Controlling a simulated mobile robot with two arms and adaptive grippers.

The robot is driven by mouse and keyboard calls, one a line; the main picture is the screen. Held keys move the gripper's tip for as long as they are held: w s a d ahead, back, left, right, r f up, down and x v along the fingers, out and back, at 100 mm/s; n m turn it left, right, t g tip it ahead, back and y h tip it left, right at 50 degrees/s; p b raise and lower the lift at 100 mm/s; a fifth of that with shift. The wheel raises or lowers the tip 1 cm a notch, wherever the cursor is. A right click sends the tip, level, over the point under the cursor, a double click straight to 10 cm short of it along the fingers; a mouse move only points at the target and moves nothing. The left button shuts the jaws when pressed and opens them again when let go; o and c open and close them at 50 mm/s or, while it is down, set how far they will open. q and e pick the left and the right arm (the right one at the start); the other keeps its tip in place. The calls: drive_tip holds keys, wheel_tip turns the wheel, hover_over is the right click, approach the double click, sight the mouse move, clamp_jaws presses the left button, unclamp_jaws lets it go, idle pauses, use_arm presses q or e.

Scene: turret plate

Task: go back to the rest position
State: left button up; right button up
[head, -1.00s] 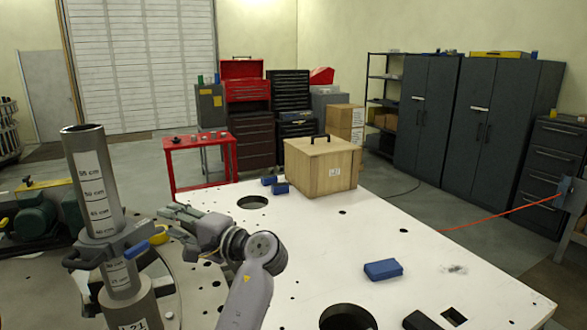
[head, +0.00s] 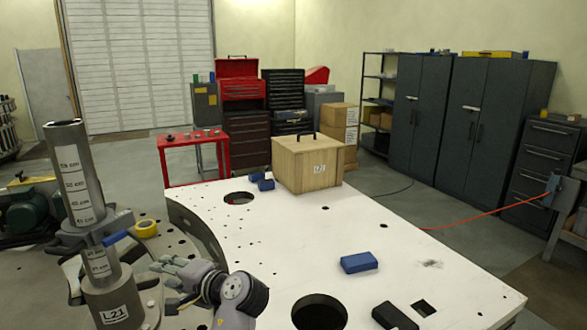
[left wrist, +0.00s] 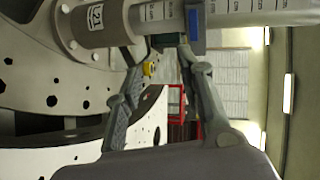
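My left gripper (head: 160,268) is low in front of the white turret plate's left edge, right of the pipe's foot. In the left wrist view its two fingers (left wrist: 160,62) stand apart with nothing between them. A grey upright pipe (head: 75,175) with a cm scale stands at the left in a base labelled L21 (head: 115,312). It also shows across the top of the left wrist view (left wrist: 250,12), with a blue handle beside it. The white plate (head: 290,235) has several holes. My right gripper is not in view.
A wooden crate (head: 308,163) and blue blocks (head: 265,184) are at the plate's back. Another blue block (head: 359,262) and a black block (head: 394,316) lie nearer. A yellow tape roll (head: 146,228) is near the pipe. A red cart (head: 193,140) stands behind.

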use_arm(q)
drive_tip(key=s+f+n+g+h, duration=0.2)
drive_tip(key=s+f+h, duration=0.5)
drive_tip(key=s+f, duration=1.3)
drive_tip(key=s+d+f+n+g+h, duration=0.1)
drive_tip(key=s+d+f+h, duration=0.15)
drive_tip(key=s, duration=0.55)
drive_tip(key=s+d+f+g+h, duration=0.1)
drive_tip(key=s+d+h, duration=0.3)
drive_tip(key=s, duration=0.4)
wheel_tip(320, 180, down, 31)
drive_tip(key=s+g+b, duration=0.1)
drive_tip(key=b, duration=0.4)
drive_tip(key=s+a+f+b, duration=0.1)
drive_tip(key=s+f+b, duration=0.1)
drive_tip(key=s+f, duration=0.6)
drive_tip(key=s+a+f+g+b, duration=0.1)
drive_tip(key=s+f+b, duration=0.2)
drive_tip(key=s+f, duration=0.6)
wheel_tip(320, 180, down, 5)
drive_tip(key=shift+s+a+r+g, duration=0.15)
drive_tip(key=shift+a+g, duration=0.1)
drive_tip(key=shift+g, duration=0.05)
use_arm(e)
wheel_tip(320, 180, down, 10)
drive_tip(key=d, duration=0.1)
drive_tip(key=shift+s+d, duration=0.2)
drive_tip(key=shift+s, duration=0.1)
